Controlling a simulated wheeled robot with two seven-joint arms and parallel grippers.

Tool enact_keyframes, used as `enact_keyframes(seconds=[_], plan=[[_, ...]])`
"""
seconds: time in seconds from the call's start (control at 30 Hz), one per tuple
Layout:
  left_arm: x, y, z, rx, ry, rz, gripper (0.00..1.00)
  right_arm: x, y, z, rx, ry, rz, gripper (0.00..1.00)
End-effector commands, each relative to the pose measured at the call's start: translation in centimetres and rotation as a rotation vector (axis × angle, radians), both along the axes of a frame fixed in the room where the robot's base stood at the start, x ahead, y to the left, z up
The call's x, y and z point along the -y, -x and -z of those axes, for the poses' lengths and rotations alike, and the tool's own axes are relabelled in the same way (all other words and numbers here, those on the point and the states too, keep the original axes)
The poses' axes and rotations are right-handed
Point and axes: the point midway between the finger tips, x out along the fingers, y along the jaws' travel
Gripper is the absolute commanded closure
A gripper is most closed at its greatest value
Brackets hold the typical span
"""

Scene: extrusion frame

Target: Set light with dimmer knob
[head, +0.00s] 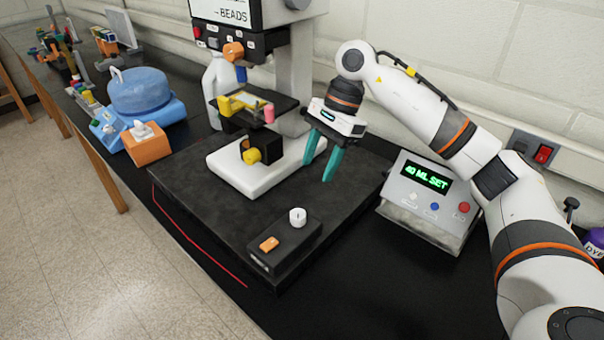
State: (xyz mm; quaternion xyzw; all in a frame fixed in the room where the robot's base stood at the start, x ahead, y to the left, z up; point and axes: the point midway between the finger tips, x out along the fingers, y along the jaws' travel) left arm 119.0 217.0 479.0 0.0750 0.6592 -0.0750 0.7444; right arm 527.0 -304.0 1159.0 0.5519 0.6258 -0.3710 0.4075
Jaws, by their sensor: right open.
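The dimmer knob (298,217) is a small white round knob on top of a low black box (288,250). An orange switch (269,243) sits beside it on the same box. My right gripper (318,171) has teal fingers that point down and stand apart with nothing between them. It is above and behind the knob, not touching it, near the right side of the white microscope base (240,186). My left gripper is not in view.
The black box and the microscope stand on a dark slab with a red line (205,245) along its left side. A grey display box (428,205) reading "40 ML SET" stands to the right.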

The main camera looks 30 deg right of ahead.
Motion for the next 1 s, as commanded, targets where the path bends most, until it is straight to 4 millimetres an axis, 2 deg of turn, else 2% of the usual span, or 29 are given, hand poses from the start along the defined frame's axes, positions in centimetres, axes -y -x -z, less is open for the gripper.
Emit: enact_keyframes(seconds=[0.07,0.17,0.3,0.43,0.57,0.8,1.0], plan=[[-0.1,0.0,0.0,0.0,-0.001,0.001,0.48,0.0,0.0,0.0,0.001,0.001,-0.002,0.48],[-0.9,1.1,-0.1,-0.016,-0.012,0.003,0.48,-0.2,0.1,0.4,-0.001,0.001,-0.003,0.48],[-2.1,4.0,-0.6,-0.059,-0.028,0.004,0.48,-1.0,0.2,2.1,-0.003,0.001,-0.003,0.48],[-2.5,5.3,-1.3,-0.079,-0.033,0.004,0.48,-2.0,0.4,4.5,-0.005,0.001,-0.002,0.48],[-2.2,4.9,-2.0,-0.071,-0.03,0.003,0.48,-3.1,0.6,6.9,-0.003,-0.001,-0.002,0.48],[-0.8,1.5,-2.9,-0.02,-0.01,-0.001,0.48,-4.4,0.7,10.0,0.0,0.0,-0.002,0.48],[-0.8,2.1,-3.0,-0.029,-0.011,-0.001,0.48,-4.7,0.7,10.9,0.002,-0.001,-0.001,0.48]])
